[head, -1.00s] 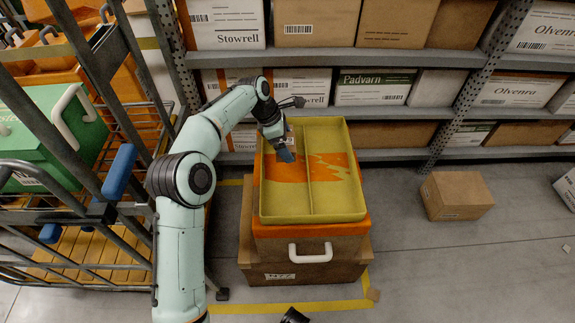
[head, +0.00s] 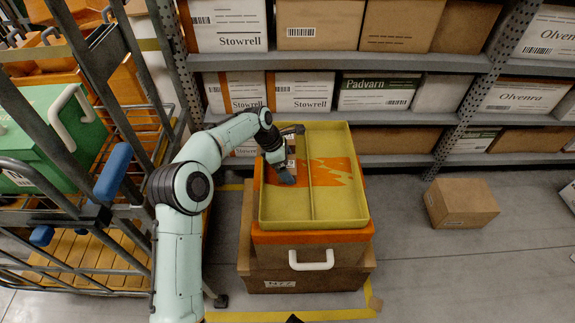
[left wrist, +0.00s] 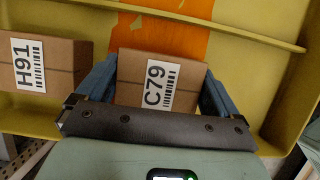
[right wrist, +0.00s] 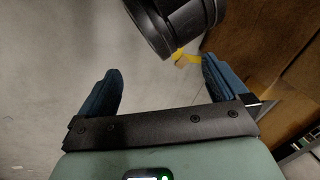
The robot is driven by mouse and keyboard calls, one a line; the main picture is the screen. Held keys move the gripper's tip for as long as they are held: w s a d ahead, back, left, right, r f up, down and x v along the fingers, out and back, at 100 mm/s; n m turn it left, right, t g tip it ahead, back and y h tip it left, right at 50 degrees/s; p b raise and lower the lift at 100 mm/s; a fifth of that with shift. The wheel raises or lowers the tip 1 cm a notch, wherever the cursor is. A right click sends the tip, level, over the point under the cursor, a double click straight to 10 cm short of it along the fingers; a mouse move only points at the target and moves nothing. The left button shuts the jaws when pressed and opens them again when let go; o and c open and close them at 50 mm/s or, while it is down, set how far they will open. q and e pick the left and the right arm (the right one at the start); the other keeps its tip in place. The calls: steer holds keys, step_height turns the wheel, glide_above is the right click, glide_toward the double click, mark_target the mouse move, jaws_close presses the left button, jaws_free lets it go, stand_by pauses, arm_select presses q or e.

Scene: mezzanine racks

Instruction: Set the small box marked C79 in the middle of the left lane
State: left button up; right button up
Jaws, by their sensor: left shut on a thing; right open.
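The small brown box marked C79 (left wrist: 158,82) sits between the fingers of my left gripper (left wrist: 160,88), which is shut on it. The head view shows my left gripper (head: 284,172) over the left lane of the yellow tray (head: 338,205), left of the divider (head: 311,190). I cannot tell whether the box touches the tray floor. A second brown box, marked H91 (left wrist: 45,65), lies beside C79 toward the tray's far end. My right gripper (right wrist: 160,92) is open and empty above the grey floor.
An orange patch (head: 332,172) crosses the tray's middle. The tray rests on stacked brown and orange boxes (head: 300,275). Racks with cartons stand behind. A wheeled cage (head: 90,215) is at the left, and a loose carton (head: 461,203) is on the floor at the right.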

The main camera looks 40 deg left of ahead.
arm_select(q)
steer(key=o, duration=0.7)
steer(key=shift+f, duration=0.15)
steer(key=shift+r, duration=0.4)
steer(key=p+v, duration=0.3)
steer(key=v, duration=0.8)
steer(key=shift+r, duration=0.25)
arm_select(e)
steer(key=s+a+r+g, duration=0.1)
steer(key=s+a+r, duration=0.1)
steer(key=s+r, duration=0.1)
steer(key=shift+s+r+y, duration=0.2)
steer(key=shift+s+y, duration=0.2)
steer(key=shift+s, duration=0.4)
arm_select(q)
steer(key=shift+s, duration=0.15)
